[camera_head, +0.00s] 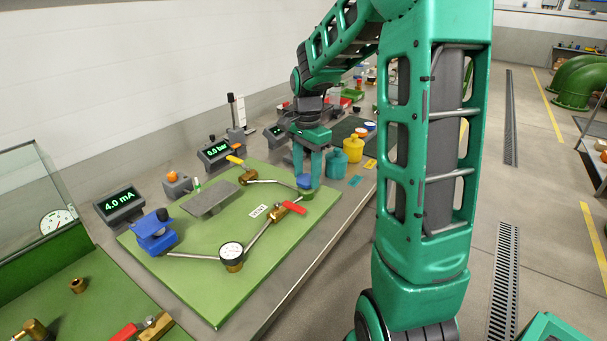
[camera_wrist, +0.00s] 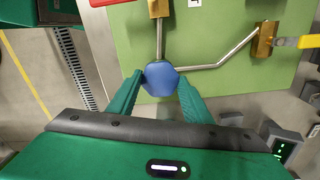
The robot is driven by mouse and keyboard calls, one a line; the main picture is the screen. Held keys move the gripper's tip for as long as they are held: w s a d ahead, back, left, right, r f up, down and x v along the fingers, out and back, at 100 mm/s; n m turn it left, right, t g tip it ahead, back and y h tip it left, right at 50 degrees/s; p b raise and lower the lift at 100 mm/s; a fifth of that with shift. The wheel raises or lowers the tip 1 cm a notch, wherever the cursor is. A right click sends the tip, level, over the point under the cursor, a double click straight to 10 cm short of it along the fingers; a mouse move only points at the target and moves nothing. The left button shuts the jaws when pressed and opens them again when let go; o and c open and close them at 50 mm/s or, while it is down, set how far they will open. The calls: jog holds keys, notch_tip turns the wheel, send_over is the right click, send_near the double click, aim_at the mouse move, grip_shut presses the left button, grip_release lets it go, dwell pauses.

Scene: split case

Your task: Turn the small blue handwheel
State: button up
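The small blue handwheel (camera_head: 304,181) sits at the right end of the green panel (camera_head: 222,300), on the pipework. It also shows as a blue disc (camera_wrist: 160,79) in the middle of the wrist view. My gripper (camera_head: 306,172) points down over it. In the wrist view my gripper's fingertips (camera_wrist: 161,76) are apart, one on each side of the handwheel and close to its rim. I cannot tell whether they touch it. In the head view the fingers partly hide the handwheel.
A red-handled valve (camera_head: 288,208) is close by. A yellow-handled valve (camera_head: 241,168), a gauge (camera_head: 231,251) and a larger blue device (camera_head: 154,234) are also on the panel. Yellow (camera_head: 352,148) and teal (camera_head: 336,164) bottles stand just beyond my gripper.

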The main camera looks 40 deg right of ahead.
jog(key=shift+n, duration=0.4)
jog(key=n, duration=0.5)
jog(key=shift+w+n, duration=0.1)
jog(key=shift+n, duration=0.2)
jog(key=n, duration=0.3)
jog(key=shift+n, duration=0.4)
jog(key=n, duration=0.3)
jog(key=shift+r+n, duration=0.1)
jog(key=shift+n, duration=0.2)
jog(key=n, duration=0.4)
jog(key=shift+n, duration=0.3)
jog(key=n, duration=0.5)
jog(key=shift+w, duration=0.1)
jog(key=shift+n, duration=0.3)
